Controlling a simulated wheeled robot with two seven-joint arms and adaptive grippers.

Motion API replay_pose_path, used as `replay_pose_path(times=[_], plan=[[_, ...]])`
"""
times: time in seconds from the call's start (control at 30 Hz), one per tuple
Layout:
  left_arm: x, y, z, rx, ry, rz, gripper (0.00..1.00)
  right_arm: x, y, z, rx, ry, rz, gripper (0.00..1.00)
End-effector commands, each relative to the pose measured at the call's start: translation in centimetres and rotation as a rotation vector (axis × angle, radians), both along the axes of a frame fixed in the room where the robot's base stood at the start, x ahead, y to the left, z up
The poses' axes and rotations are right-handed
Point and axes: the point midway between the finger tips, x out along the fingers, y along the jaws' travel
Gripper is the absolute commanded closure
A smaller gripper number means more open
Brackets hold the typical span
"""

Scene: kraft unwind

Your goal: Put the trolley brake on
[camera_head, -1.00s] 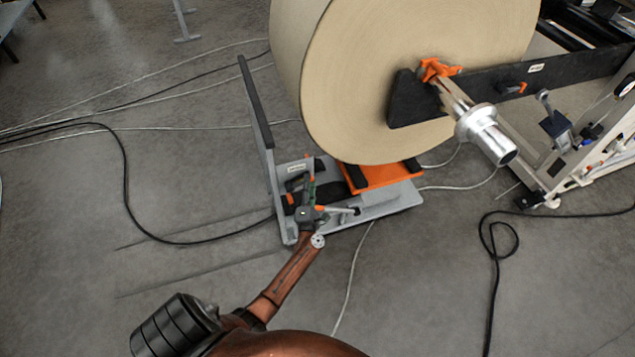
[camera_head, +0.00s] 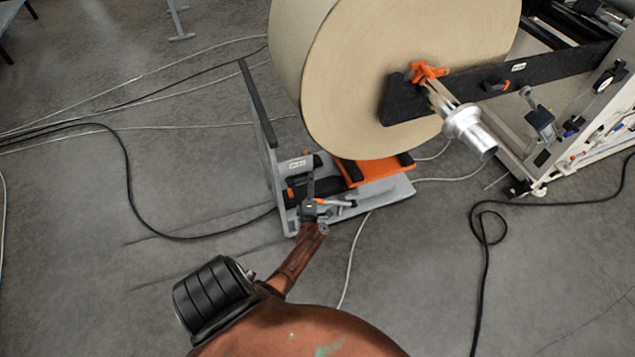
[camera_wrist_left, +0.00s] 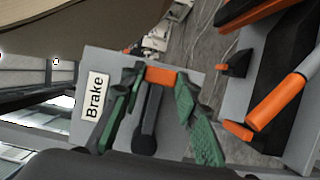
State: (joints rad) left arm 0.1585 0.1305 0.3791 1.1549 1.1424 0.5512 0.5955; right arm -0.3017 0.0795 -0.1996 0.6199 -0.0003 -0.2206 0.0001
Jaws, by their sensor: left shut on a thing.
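The grey trolley (camera_head: 397,190) stands on the floor under the paper roll, with an orange top plate (camera_head: 378,172). In the left wrist view a white "Brake" label (camera_wrist_left: 93,97) sits on a grey trolley plate (camera_wrist_left: 195,70). A brake lever with an orange end (camera_wrist_left: 160,77) and a dark shaft (camera_wrist_left: 147,125) lies beside the label. My left gripper (camera_wrist_left: 158,85) has its green-padded fingers on both sides of the orange end and is shut on it. In the head view my left gripper (camera_head: 308,188) is at the trolley's near end, partly hiding the lever. My right gripper is out of view.
The large kraft roll (camera_head: 400,85) hangs close above the trolley. The unwind arm (camera_head: 470,85) and silver shaft end (camera_head: 468,130) stick out at right. Cables (camera_head: 135,195) cross the floor; the near floor is mostly open.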

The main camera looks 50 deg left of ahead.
Motion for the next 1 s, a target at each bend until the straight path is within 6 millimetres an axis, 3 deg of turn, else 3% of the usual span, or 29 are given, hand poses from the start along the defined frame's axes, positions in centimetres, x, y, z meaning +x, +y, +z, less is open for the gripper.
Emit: replay_pose_path(times=[0.33,0.37,0.6,1.0], plan=[[-0.38,-0.05,-0.61,0.001,0.014,0.001,1.0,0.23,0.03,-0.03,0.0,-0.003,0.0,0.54],[-0.39,-0.05,-0.62,0.001,0.015,0.001,0.7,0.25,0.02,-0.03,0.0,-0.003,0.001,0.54],[-0.23,-0.05,-0.44,0.001,0.011,0.001,0.54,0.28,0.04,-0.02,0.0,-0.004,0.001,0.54],[-0.78,-0.86,-0.39,-0.001,0.008,0.0,0.54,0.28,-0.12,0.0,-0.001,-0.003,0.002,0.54]])
